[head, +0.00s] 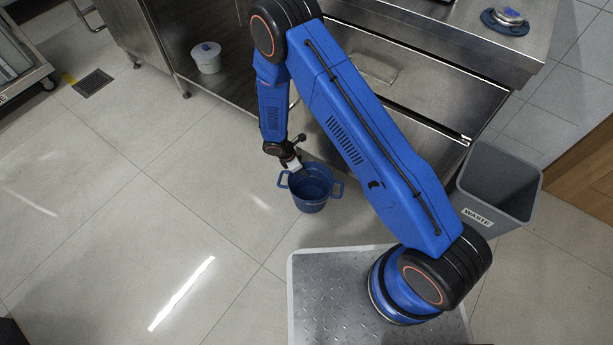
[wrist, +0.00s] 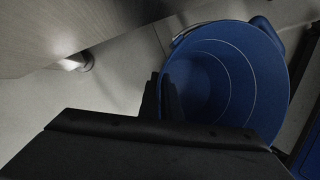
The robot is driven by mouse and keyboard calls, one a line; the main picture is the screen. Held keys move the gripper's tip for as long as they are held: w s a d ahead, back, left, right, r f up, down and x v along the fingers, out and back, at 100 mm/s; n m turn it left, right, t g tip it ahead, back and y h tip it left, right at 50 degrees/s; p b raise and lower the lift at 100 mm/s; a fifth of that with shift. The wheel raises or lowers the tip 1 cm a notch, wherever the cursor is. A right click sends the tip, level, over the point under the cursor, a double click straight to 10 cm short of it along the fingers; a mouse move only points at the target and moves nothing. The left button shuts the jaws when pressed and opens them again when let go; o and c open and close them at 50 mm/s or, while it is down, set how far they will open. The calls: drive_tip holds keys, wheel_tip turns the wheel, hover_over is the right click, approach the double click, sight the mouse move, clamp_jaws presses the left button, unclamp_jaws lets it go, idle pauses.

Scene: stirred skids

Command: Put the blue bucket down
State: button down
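The blue bucket (head: 312,204) is upright, with a loop handle on each side, in the middle of the head view. It looks empty in the wrist view (wrist: 235,85), where it fills the upper right. My gripper (head: 296,165) is at the bucket's upper left rim in the head view. In the wrist view its dark fingers (wrist: 160,97) are close together at the bucket's near left rim and look shut on it. The fingertips are partly hidden. I cannot tell whether the bucket's bottom touches the floor.
Tiled floor (head: 130,210) is clear to the left of the bucket. A grey waste bin (head: 500,185) stands at the right. A steel counter with drawers (head: 420,75) is behind. A floor drain (head: 92,82) is far left.

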sight(309, 178)
drive_tip(key=shift+d, duration=0.5)
drive_tip(key=shift+d+f, duration=0.2)
drive_tip(key=shift+f, duration=1.65)
drive_tip(key=c, duration=2)
unclamp_jaws()
drive_tip(key=v, duration=1.2)
drive_tip(key=shift+a, duration=0.1)
drive_tip(key=shift+s, duration=0.1)
